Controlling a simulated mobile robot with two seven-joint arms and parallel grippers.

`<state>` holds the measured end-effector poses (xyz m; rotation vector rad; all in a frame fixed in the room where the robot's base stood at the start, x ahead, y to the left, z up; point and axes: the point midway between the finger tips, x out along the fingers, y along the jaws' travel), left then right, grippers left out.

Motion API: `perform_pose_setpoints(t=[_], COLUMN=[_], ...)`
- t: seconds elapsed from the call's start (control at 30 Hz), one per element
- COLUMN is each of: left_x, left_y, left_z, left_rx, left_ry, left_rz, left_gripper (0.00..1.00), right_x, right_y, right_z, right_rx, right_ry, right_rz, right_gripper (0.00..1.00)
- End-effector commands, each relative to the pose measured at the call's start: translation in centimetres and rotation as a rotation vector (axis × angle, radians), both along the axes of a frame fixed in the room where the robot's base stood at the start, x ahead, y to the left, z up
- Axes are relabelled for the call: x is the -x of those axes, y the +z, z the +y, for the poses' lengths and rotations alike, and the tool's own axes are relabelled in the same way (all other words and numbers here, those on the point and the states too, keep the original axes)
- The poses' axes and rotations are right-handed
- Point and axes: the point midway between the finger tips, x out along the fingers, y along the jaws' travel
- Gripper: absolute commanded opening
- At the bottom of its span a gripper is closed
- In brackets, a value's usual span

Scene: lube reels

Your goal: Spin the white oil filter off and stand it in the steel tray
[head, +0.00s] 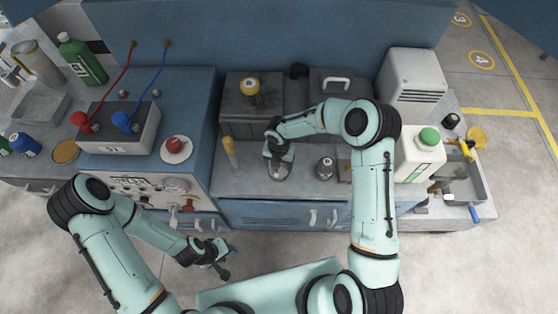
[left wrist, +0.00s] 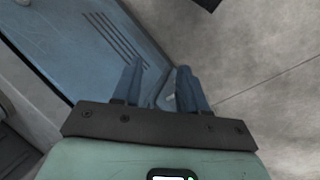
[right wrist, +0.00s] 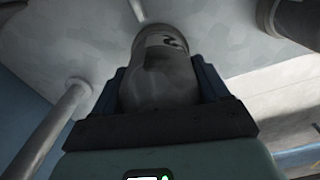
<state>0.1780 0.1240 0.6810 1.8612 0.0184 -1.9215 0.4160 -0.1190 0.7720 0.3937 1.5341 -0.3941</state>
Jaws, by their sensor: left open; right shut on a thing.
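My right gripper (head: 281,163) is shut on the white oil filter (right wrist: 162,75), a pale cylinder with a dark mark, seen between the fingers in the right wrist view. In the head view the gripper and arm hide most of it. In the right wrist view its far end meets or lies close to a pale surface; I cannot tell if it is still attached. My left gripper (head: 222,258) is open and empty, low in front of the cabinet, and its fingers show in the left wrist view (left wrist: 160,85). A grey metal tray (head: 478,181) is at the bench's right end.
Another shallow grey tray (head: 40,106) lies at far left. A white jug with a green cap (head: 421,158) stands right of my right arm. A small dark-topped item (head: 325,167) and a yellow-topped tube (head: 230,152) flank the right gripper. Open floor lies in front.

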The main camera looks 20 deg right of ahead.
Motion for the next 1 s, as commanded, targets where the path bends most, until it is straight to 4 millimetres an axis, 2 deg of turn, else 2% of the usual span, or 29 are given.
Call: perform_pose_setpoints(t=[0.23, 0.27, 0.3, 0.33, 0.6, 0.77, 1.0], left_x=[0.2, 0.2, 0.2, 0.2, 0.2, 1.8, 0.9], left_y=[-0.1, -0.1, -0.1, -0.1, -0.2, -1.0, -0.2], left_z=[0.0, 0.0, 0.0, 0.0, 0.0, -0.1, 0.0], left_rx=[0.0, 0.0, 0.0, 0.0, 0.0, 0.007, 0.006], left_ry=[0.0, 0.0, 0.0, 0.0, -0.001, -0.011, -0.01], left_rz=[0.002, 0.002, 0.002, 0.002, 0.006, 0.058, 0.046], left_gripper=[0.43, 0.43, 0.43, 0.43, 0.43, 0.43, 0.43], right_x=[0.5, 0.5, 0.4, 0.4, 0.2, 0.1, -0.1], right_y=[-0.6, -0.6, -0.6, -0.6, -0.3, -0.2, 5.9], right_z=[0.1, 0.1, 0.1, 0.1, 0.0, 0.0, 0.0], right_rx=[-0.002, -0.002, -0.002, -0.002, -0.001, -0.001, 0.0], right_ry=[0.009, 0.008, 0.008, 0.008, 0.005, 0.005, 0.004], right_rz=[0.01, 0.01, 0.01, 0.009, 0.003, 0.002, -0.004], right_gripper=[0.32, 0.81, 0.94, 1.0, 1.0, 1.0, 1.0])
